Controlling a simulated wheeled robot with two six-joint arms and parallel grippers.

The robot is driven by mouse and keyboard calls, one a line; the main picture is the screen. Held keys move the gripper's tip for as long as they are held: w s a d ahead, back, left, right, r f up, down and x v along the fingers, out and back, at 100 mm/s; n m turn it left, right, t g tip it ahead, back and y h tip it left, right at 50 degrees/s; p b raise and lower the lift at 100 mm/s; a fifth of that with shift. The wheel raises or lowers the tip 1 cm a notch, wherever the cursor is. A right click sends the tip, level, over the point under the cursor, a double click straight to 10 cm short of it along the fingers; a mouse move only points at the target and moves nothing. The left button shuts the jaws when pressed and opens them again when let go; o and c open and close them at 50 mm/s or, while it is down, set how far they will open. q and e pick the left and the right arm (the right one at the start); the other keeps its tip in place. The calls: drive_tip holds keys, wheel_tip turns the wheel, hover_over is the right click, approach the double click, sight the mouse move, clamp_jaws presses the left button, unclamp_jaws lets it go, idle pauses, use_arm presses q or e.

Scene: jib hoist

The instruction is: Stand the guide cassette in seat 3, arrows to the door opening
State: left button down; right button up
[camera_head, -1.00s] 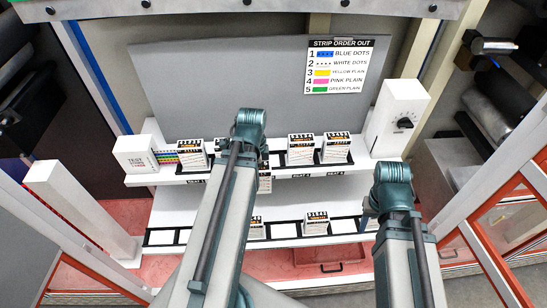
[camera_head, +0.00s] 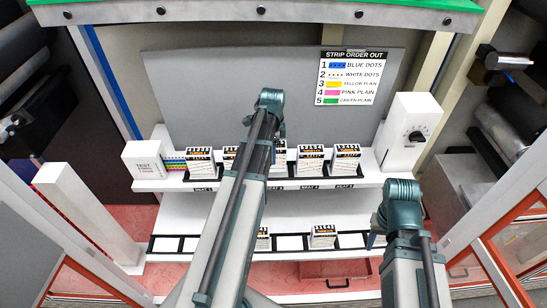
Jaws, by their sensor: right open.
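Several white cassettes with dark-striped tops stand upright in a row on the upper shelf (camera_head: 160,185), at the black seats. One cassette (camera_head: 281,160) is at seat 3, mid row, partly behind my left arm. Its arrows are too small to make out. My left gripper (camera_head: 279,131) is just above it, mostly hidden by its own arm, so its jaws and any contact do not show. My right gripper (camera_head: 375,238) is open, low at the right by the lower shelf (camera_head: 215,208), partly covered by its arm.
Two cassettes (camera_head: 323,236) stand on the lower shelf among bare white pads (camera_head: 290,243). A test strip box (camera_head: 146,160) is at the upper shelf's left end, a dial box (camera_head: 413,130) at its right. A strip order sign (camera_head: 350,77) hangs behind. A white post (camera_head: 85,212) stands left.

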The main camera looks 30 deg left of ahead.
use_arm(q)
drive_tip(key=shift+w, duration=0.1)
drive_tip(key=f+b, duration=0.1)
drive_tip(key=w+f+b, duration=0.1)
drive_tip(key=f+b, duration=0.1)
drive_tip(key=shift+a+f+b, duration=0.2)
drive_tip(key=shift+f+b, duration=0.1)
drive_tip(key=shift+s, duration=0.1)
drive_tip(key=shift+f, duration=0.2)
drive_tip(key=shift+c, duration=1)
unclamp_jaws()
drive_tip(key=shift+r, duration=0.1)
drive_tip(key=shift+r, duration=0.15)
wheel_tip(320, 180, up, 12)
drive_tip(key=p, duration=1.2)
